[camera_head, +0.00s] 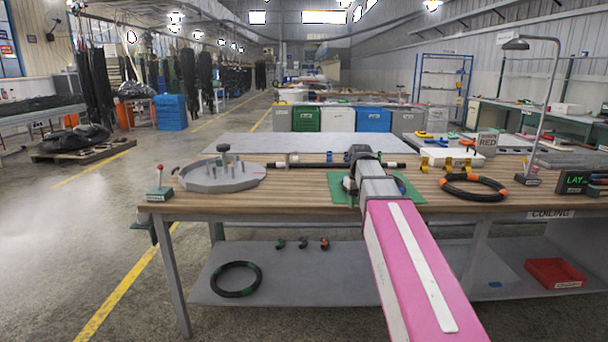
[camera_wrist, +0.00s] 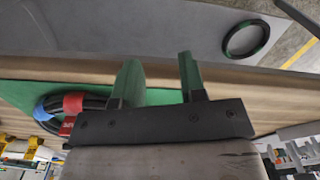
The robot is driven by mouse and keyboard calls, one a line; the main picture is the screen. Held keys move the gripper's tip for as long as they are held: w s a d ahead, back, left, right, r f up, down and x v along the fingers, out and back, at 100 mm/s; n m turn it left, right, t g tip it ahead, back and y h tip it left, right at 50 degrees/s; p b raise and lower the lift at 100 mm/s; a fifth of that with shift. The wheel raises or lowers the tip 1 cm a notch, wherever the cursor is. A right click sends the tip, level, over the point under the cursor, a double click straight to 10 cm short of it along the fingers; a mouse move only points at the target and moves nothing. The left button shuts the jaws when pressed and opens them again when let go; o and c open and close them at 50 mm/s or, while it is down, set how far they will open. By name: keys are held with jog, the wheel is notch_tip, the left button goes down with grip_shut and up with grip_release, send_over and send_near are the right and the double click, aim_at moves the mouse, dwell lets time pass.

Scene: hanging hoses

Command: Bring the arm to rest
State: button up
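My arm (camera_head: 410,260), pink with a white strip, reaches from the lower right over the wooden workbench (camera_head: 300,203). Its grey end is over the green mat (camera_head: 412,195), largely hiding it and the dark hose coil there. In the wrist view, my gripper (camera_wrist: 160,78) has two fingers standing well apart, with nothing visible between them. The bench edge and lower shelf lie behind them. The dark coil (camera_wrist: 80,103) with red and blue bands shows at the left, apart from the fingers. The head view does not show the fingertips clearly.
A grey round fixture with pegs (camera_head: 222,175) and a red-knobbed lever (camera_head: 159,183) stand left. An orange-banded hose ring (camera_head: 473,187) and a tall lamp (camera_head: 545,110) are right. The lower shelf holds a black-green coil (camera_head: 236,279) and a red tray (camera_head: 556,272).

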jog(key=s+f+m, duration=0.1)
jog(key=s+f, duration=0.8)
jog(key=f, duration=0.5)
jog(key=s+f+m, duration=0.2)
jog(key=s+f, duration=0.7)
jog(key=f, duration=0.4)
jog(key=shift+s+f, duration=0.2)
jog(key=shift+f, duration=0.15)
